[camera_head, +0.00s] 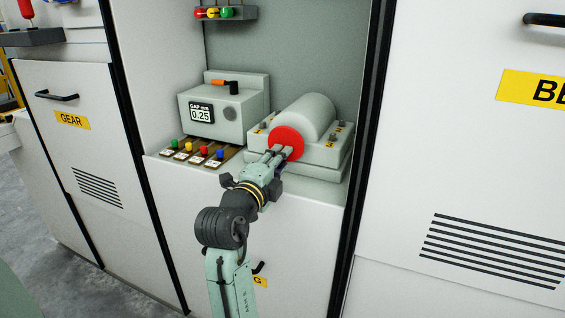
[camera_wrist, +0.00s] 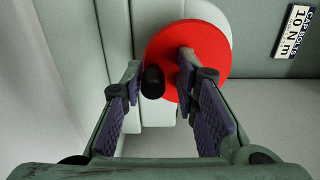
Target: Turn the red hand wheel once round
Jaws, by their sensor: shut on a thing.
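The red hand wheel (camera_head: 286,142) is a flat disc on the front end of a pale drum unit (camera_head: 308,120) in the recess. In the wrist view the wheel (camera_wrist: 210,45) fills the upper middle, with a dark round handle (camera_wrist: 153,80) standing out near its left edge. My gripper (camera_head: 277,151) is at the front of the wheel, its fingers partly covering the disc. In the wrist view my fingers (camera_wrist: 160,72) lie either side of the handle, shut on it. The exact finger contact is hard to see.
Left of the drum stands a gauge box (camera_head: 213,115) reading 0.25, with an orange-and-black handle on top. In front of it lies a row of coloured knobs (camera_head: 198,150). A shelf (camera_head: 225,13) with coloured balls is above. White panels flank the recess.

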